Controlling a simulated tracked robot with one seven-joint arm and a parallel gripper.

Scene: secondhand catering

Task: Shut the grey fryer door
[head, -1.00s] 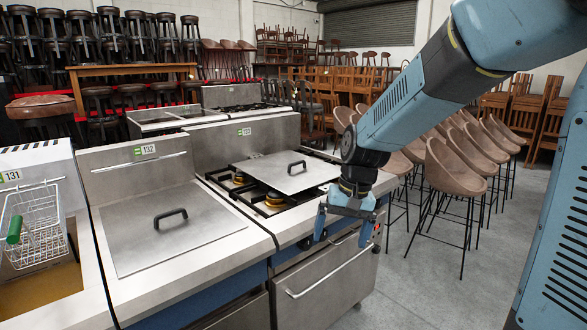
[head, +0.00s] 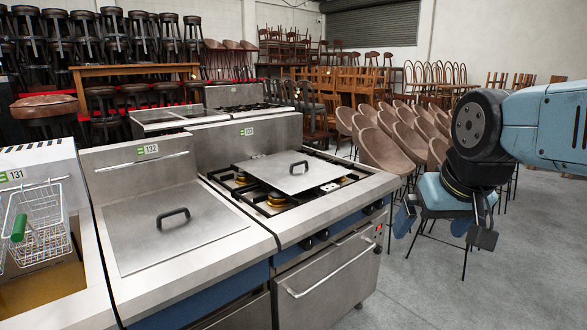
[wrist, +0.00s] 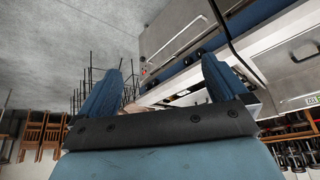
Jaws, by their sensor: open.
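The fryer labelled 132 (head: 110,165) stands at the left middle in the head view, under a flat grey lid (head: 190,240) with a black handle. Below its blue front strip (head: 195,297), only the top of a grey front panel (head: 242,313) shows at the picture's bottom edge. I cannot tell whether this is the fryer door or how far it is open. My gripper (head: 442,235) is open and empty, pointing down over the floor, right of the cookers and apart from them. Its two blue fingers also show spread in the wrist view (wrist: 160,85).
A range (head: 375,192) with a grey oven door (head: 335,275) and bar handle adjoins the fryer. A fryer with a wire basket (head: 38,228) stands at left. Brown chairs (head: 385,155) stand behind my gripper. Grey floor (head: 430,290) is clear at front right.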

